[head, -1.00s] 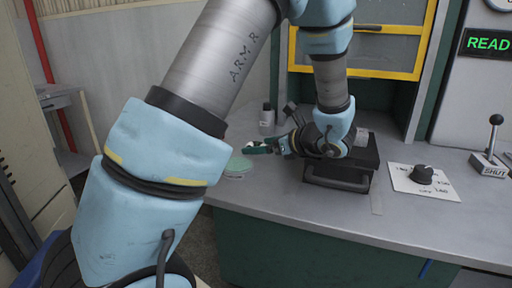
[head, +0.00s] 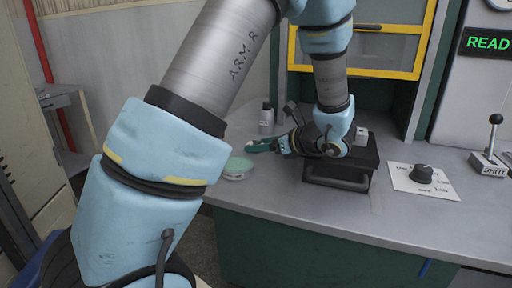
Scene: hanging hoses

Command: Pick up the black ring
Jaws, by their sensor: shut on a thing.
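My gripper (head: 260,146) has green fingers and points left, low over the grey bench, between a small grey bottle and a pale green round pad. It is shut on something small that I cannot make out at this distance. I cannot pick out the black ring as a separate thing; the fingers and wrist may hide it.
The pale green pad (head: 237,168) lies near the bench's (head: 300,222) left edge. The grey bottle (head: 267,118) stands behind my gripper. A black box (head: 337,180) with a handle stands right of it. A dial plate (head: 423,180) and a SHUT lever (head: 491,150) are farther right.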

